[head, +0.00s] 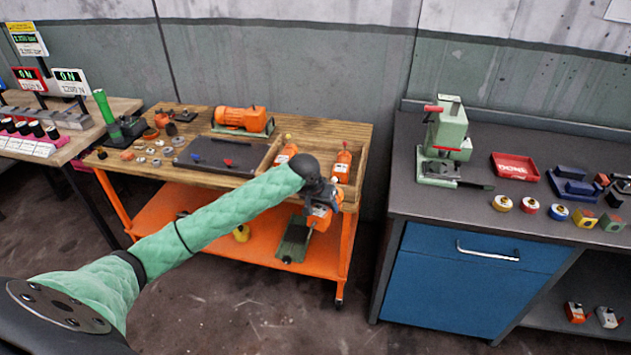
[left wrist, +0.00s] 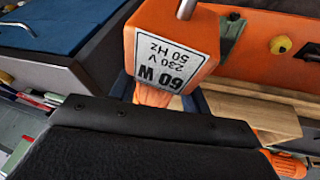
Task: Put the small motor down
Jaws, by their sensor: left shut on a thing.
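The small motor (left wrist: 172,30) is an orange block with a white label reading 60 W, 230 V, 50 Hz. In the left wrist view it sits tilted just beyond the dark gripper edge. My left gripper (head: 326,192) is shut on it. In the head view the held motor (head: 319,217) is at the front right corner of the wooden-topped orange cart (head: 345,230), partly hidden by my wrist. I cannot tell whether it touches anything below. Two other orange motors, one at the left (head: 285,154) and one at the right (head: 343,166), are in wooden compartments behind my gripper.
A larger orange motor (head: 241,120) stands at the back of the cart. A green piece (head: 294,240) shows below the gripper. A grey bench (head: 450,205) with a green press (head: 445,140) stands right, across a gap.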

